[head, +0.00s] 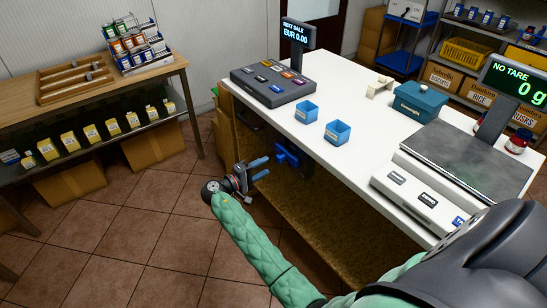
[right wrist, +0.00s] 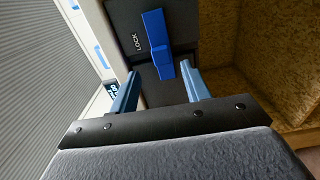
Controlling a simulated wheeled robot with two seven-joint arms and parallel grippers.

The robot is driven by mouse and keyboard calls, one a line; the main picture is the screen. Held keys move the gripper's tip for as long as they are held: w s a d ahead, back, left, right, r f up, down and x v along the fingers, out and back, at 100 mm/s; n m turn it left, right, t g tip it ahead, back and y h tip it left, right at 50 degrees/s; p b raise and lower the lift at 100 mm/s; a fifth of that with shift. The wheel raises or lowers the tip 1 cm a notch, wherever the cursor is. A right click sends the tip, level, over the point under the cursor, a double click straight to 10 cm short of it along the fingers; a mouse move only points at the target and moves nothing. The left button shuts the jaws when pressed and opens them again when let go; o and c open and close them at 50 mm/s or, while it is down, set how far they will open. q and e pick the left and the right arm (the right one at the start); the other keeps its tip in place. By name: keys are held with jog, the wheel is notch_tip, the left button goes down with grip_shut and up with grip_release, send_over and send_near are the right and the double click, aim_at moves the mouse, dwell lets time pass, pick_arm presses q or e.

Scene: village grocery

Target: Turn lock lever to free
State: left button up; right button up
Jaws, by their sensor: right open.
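The lock lever (right wrist: 157,42) is a blue bar on a dark panel (right wrist: 193,15), with the word LOCK printed to its left in the right wrist view. It stands nearly upright there, slightly slanted. In the head view the blue lever (head: 288,155) shows beneath the counter's edge, partly in shadow. My right gripper (head: 264,167) is open just in front of it, to its left in the picture. In the right wrist view the lever's lower end appears between the two blue fingertips (right wrist: 162,75), with gaps at both sides. I cannot tell the remaining depth. My left gripper is not in view.
The white counter (head: 262,113) overhangs the panel. It bears a till (head: 272,87), two blue cups (head: 338,132), a teal box (head: 420,101) and a scale (head: 465,160). An open brown compartment (right wrist: 262,45) lies right of the panel. The tiled floor (head: 150,220) at left is clear.

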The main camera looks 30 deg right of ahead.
aim_at(277, 160)
jog(key=shift+w+d, duration=0.25)
jog(key=shift+d, duration=0.4)
jog(key=d+p, duration=0.2)
jog(key=d, duration=0.2)
jog(key=shift+d, duration=0.35)
jog(key=shift+w+d+f, duration=0.1)
jog(key=shift+d, duration=0.75)
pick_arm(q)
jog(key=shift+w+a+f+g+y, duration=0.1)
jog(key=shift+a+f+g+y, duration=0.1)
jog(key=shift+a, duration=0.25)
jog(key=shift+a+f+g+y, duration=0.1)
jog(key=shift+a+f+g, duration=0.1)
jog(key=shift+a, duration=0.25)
pick_arm(e)
jog(key=shift+c, duration=0.5)
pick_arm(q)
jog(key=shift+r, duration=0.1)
pick_arm(e)
grip_shut()
